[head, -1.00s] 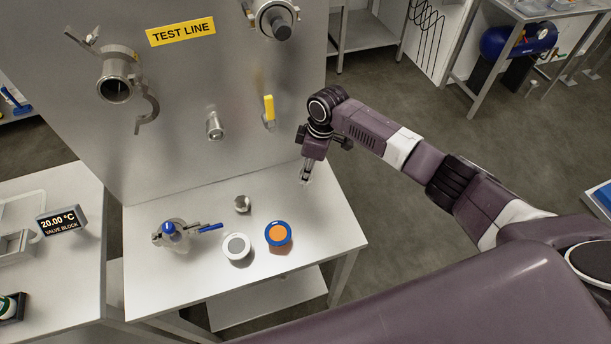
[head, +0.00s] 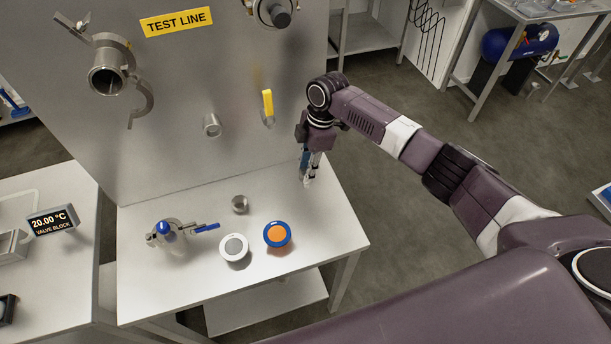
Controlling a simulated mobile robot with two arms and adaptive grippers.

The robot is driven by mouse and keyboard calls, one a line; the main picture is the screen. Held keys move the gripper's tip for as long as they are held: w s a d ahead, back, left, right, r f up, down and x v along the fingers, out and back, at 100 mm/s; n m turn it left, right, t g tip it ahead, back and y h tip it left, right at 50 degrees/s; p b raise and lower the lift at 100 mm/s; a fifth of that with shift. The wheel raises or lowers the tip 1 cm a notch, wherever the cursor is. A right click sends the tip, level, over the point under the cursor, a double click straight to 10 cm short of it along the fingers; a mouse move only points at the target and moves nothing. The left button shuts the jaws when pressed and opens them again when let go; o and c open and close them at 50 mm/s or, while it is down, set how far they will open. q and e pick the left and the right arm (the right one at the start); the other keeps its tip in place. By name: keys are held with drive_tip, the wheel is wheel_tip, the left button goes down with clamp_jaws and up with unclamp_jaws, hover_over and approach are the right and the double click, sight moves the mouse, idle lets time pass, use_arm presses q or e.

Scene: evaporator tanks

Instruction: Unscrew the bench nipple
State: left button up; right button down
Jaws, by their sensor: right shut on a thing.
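A short metal nipple (head: 211,125) sticks out of the upright steel panel, left of a yellow-handled valve (head: 267,108). A small open metal cylinder (head: 240,204) stands on the bench below it; I cannot tell which of the two is the bench nipple. My right gripper (head: 308,178) points down over the bench's right back edge, to the right of both and apart from them. Its fingers are close together on something small; a blue patch and a pale tip show there, but I cannot make out what it is. My left gripper is not in view.
On the bench (head: 185,290) stand a blue-handled valve (head: 168,234), a white-rimmed disc (head: 234,248) and a blue-rimmed orange disc (head: 277,234). An open pipe clamp (head: 107,80) projects from the panel at upper left. The bench's front right is clear.

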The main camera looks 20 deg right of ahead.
drive_tip(key=n+b, duration=0.2)
drive_tip(key=n, duration=0.1)
drive_tip(key=shift+f+g, duration=0.2)
drive_tip(key=shift+g, duration=0.1)
drive_tip(key=shift+r+n+b, duration=0.15)
drive_tip(key=shift+n+b, duration=0.5)
drive_tip(key=shift+n, duration=0.25)
drive_tip(key=n+b, duration=0.2)
drive_tip(key=shift+w+n+g, duration=0.1)
drive_tip(key=shift+n+g, duration=0.2)
drive_tip(key=n+b, duration=0.1)
drive_tip(key=n, duration=0.1)
drive_tip(key=shift+a+n+h, duration=0.1)
drive_tip(key=shift+n+h, duration=0.2)
drive_tip(key=shift+h, duration=0.1)
drive_tip(key=shift+r, duration=0.1)
